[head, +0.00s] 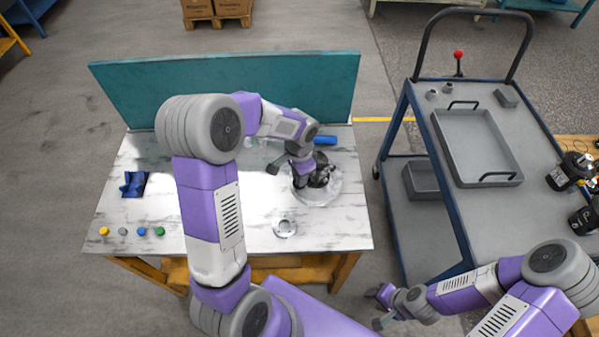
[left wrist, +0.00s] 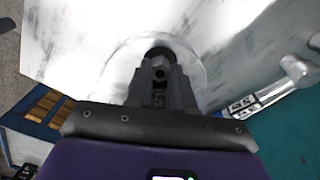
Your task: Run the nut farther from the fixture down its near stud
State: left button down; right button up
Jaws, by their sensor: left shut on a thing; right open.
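A dark motor part (head: 321,178) stands on a pale round fixture plate (head: 328,195) at the right of the white table. My left gripper (head: 303,181) points down at this part from the left and partly hides it. In the left wrist view, its fingers are shut on a small grey hex piece that looks like the nut (left wrist: 161,72), in front of a dark round shape over the plate (left wrist: 118,72). The stud, the thread and the other nut cannot be made out. My right gripper (head: 381,307) is open and empty, off the table's front right corner.
A flat metal ring (head: 285,228) lies in front of the fixture, and a blue cylinder (head: 325,140) behind it. A teal panel (head: 130,90) closes the back. A cart (head: 545,205) stands right.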

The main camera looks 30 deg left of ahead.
pick_arm(q)
jog(key=m+p, duration=0.1)
jog(key=m, duration=0.2)
jog(key=shift+r, duration=0.1)
jog(key=shift+m+p, duration=0.45)
jog(key=shift+m, duration=0.45)
jog(key=c, duration=1.2)
grip_release()
